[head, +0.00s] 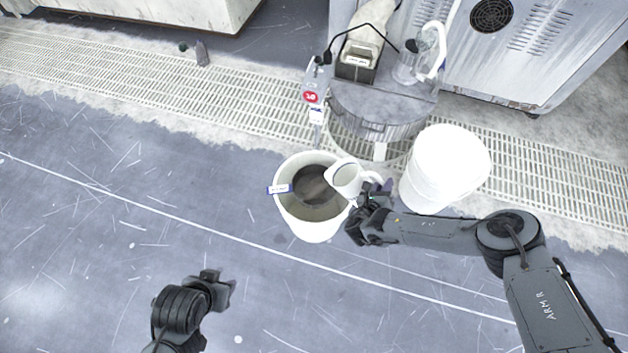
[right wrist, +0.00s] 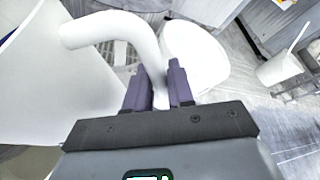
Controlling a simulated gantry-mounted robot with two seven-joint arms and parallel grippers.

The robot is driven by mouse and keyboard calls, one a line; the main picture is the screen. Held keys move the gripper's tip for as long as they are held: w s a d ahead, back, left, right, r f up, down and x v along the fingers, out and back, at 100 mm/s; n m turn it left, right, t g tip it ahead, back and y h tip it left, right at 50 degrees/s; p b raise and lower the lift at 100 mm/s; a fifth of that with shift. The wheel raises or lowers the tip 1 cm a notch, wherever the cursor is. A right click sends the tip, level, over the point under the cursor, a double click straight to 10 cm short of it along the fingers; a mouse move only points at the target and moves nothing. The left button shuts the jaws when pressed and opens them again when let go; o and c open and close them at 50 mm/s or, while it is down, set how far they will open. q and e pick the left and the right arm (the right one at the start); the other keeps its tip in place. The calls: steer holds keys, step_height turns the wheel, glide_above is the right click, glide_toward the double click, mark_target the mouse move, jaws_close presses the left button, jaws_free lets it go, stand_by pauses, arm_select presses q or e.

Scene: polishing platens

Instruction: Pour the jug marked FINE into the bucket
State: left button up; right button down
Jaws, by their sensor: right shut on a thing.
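A white jug (head: 345,178) hangs over the right side of the open white bucket (head: 297,222), tilted with its mouth toward the bucket. I cannot read any marking on it. The bucket holds something dark grey and has a small label on its left rim. My right gripper (head: 372,200) is shut on the jug's handle, right of the bucket. In the right wrist view, the purple fingers (right wrist: 160,85) close around the white handle (right wrist: 112,27), with the jug's body (right wrist: 55,85) at left. My left gripper (head: 220,285) is low at left, away from everything; its jaw opening is unclear.
A white drum (head: 440,170) stands close right of the bucket. Behind is a round grey stand (head: 385,105) bearing a clear jug (head: 408,68) and a dark box (head: 356,70).

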steer(key=shift+s+d+r+m+y+p, duration=0.1)
steer(key=shift+d+r+m+y+p, duration=0.3)
steer(key=shift+d, duration=0.4)
arm_select(q)
steer(key=shift+w+d+f+b, duration=0.3)
steer(key=shift+w+b, duration=0.05)
steer(key=shift+b, duration=0.9)
arm_select(e)
step_height(320, 180, down, 6)
steer(key=d+m+y, duration=0.2)
steer(key=m, duration=0.1)
steer(key=shift+s+d+f+m, duration=0.2)
steer(key=shift+d+f+m, duration=0.05)
steer(key=shift+d+m, duration=0.15)
steer(key=shift+y, duration=0.4)
arm_select(q)
steer(key=shift+a, duration=0.1)
arm_select(e)
steer(key=shift+t, duration=0.4)
